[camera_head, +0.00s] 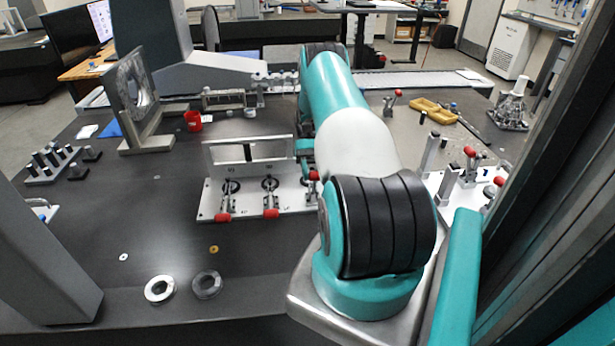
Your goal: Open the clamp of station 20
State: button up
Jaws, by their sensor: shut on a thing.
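A light fixture plate (207,204) in the middle of the table carries a row of toggle clamps with red handles. The left clamp's handle (223,217) and the middle clamp's handle (271,213) lie low toward the front edge. A third red handle (313,176) shows higher up, beside my arm. My gripper (304,160) is mostly hidden behind my arm; a small part shows right at this third handle, and it is shut on it. The clamp's lower part is hidden by my arm. The station numbers are too small to read.
An upright frame (210,158) stands behind the clamps. Two rings (159,288) (207,284) lie in front. Another clamp fixture (459,190) is at right. The left front tabletop is mostly clear.

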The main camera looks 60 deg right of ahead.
jog(key=shift+w+d+r, duration=0.1)
jog(key=shift+d, duration=0.05)
jog(key=o, duration=1.3)
notch_tip(320, 180, up, 20)
jog(key=p, duration=1.3)
